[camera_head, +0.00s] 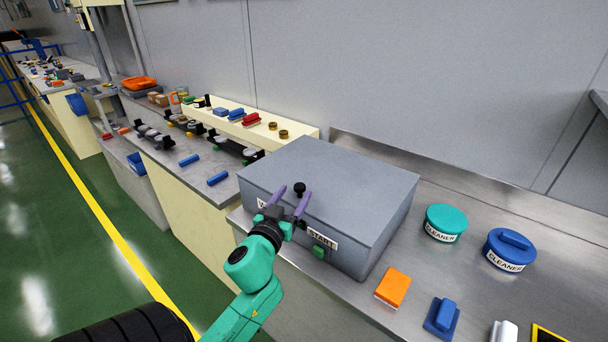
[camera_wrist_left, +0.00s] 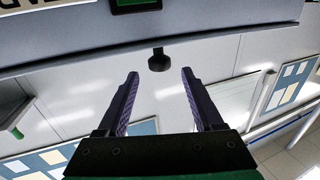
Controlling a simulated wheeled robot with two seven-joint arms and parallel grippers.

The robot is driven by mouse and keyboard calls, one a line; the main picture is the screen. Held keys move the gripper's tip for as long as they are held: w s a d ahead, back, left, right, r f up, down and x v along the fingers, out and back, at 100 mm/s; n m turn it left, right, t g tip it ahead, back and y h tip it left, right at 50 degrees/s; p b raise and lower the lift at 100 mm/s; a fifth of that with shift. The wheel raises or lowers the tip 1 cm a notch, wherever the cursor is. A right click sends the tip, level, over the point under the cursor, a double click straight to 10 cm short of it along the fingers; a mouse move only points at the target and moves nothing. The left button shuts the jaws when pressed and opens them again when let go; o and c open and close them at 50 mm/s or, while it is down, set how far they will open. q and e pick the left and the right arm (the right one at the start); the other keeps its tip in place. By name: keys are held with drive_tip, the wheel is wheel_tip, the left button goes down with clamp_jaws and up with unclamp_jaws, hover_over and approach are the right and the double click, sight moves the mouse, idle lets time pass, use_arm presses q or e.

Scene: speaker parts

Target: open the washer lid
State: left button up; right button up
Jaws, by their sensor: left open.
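The washer is a grey box (camera_head: 378,250) on the metal counter, and its flat lid (camera_head: 345,170) is down. A black round knob (camera_head: 299,188) stands at the lid's front edge. A START label (camera_head: 322,238) and a green button (camera_head: 319,252) are on the front. My left gripper (camera_head: 290,198) is open, with its purple fingers at the knob. In the left wrist view, the knob (camera_wrist_left: 159,61) lies just past the tips and between the lines of the open left fingers (camera_wrist_left: 160,74). I see no contact. My right gripper is not in view.
A green cleaner tub (camera_head: 446,218) and a blue cleaner tub (camera_head: 512,246) stand to the right. An orange block (camera_head: 393,287) and a blue block (camera_head: 441,317) lie nearer the front. A cream shelf (camera_head: 290,127) with small parts is behind left. The space above the lid looks clear.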

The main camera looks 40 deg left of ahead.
sight(304, 179)
use_arm(q)
drive_tip(key=x, duration=0.8)
drive_tip(key=shift+p, duration=0.4)
drive_tip(key=shift+s, duration=0.1)
clamp_jaws()
idle(0.5)
